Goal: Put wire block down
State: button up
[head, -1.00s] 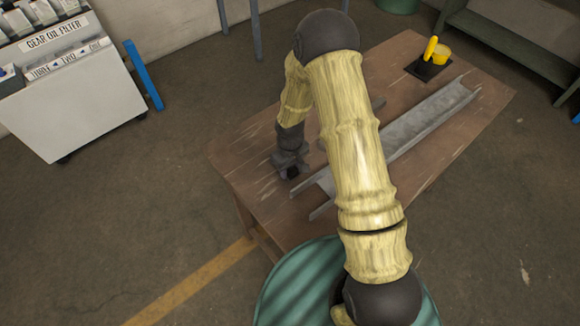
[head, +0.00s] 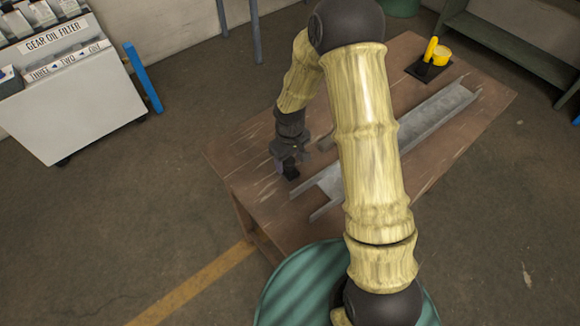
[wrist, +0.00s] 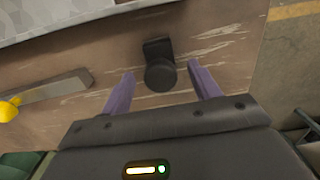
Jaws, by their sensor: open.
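The wire block, a small black piece with a round knob-like end, stands on the brown wooden table. It shows in the head view (head: 291,172) near the table's left front part and in the wrist view (wrist: 159,68) at upper middle. My gripper (head: 284,157) is just above and beside it in the head view. In the wrist view my gripper (wrist: 161,82) is open, with one purple-grey finger on each side of the block and a visible gap to both. The block's underside is hidden.
A long grey metal channel (head: 440,115) lies on the table (head: 240,165) right of the block, partly behind my arm. A yellow item on a black plate (head: 430,68) sits at the far end. A grey bar (wrist: 45,95) lies left in the wrist view. A green drum (head: 300,285) stands in front.

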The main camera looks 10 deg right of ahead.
notch_tip(320, 180, up, 6)
jog(key=shift+r+b, duration=0.25)
jog(key=shift+b, duration=0.25)
jog(key=shift+s+d+r, duration=0.15)
jog(key=shift+d+r, duration=0.1)
jog(key=shift+r, duration=0.05)
jog(key=s+d+r+m+t, duration=0.2)
jog(key=s+d+r+m, duration=0.4)
jog(key=s+d+r, duration=0.3)
jog(key=s, duration=0.4)
jog(key=shift+s+m+t, duration=0.3)
jog(key=shift+m, duration=0.1)
jog(key=shift+d, duration=0.1)
dwell(0.5)
jog(key=g, duration=0.1)
send_over(292, 162)
jog(key=s, duration=0.2)
jog(key=f, duration=0.1)
jog(key=shift+a+f, duration=0.1)
jog(key=shift+a, duration=0.15)
